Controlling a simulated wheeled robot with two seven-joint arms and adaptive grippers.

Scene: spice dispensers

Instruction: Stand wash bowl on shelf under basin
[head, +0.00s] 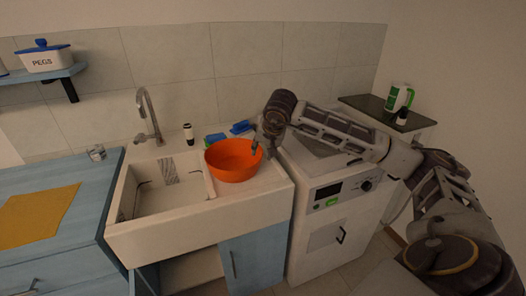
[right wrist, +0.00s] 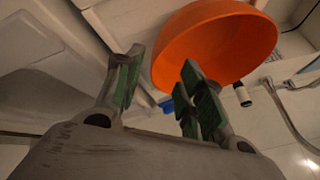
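The orange wash bowl (head: 233,165) sits upright on the right-hand ledge of the white basin (head: 150,236). Below the basin is an open cupboard space with a pale shelf (head: 192,270). My right gripper (head: 262,143) is at the bowl's right rim. In the right wrist view its fingers (right wrist: 155,88) are spread apart, and the bowl (right wrist: 215,45) shows beyond and partly between them. One finger overlaps the bowl's wall in that view; I cannot tell whether it touches. My left gripper is out of view.
A tap (head: 148,115) stands behind the basin, with a dark bottle (head: 188,134) and blue items (head: 240,127) behind the bowl. A blue cupboard door (head: 254,262) covers the right part below. A washing machine (head: 335,215) stands close on the right.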

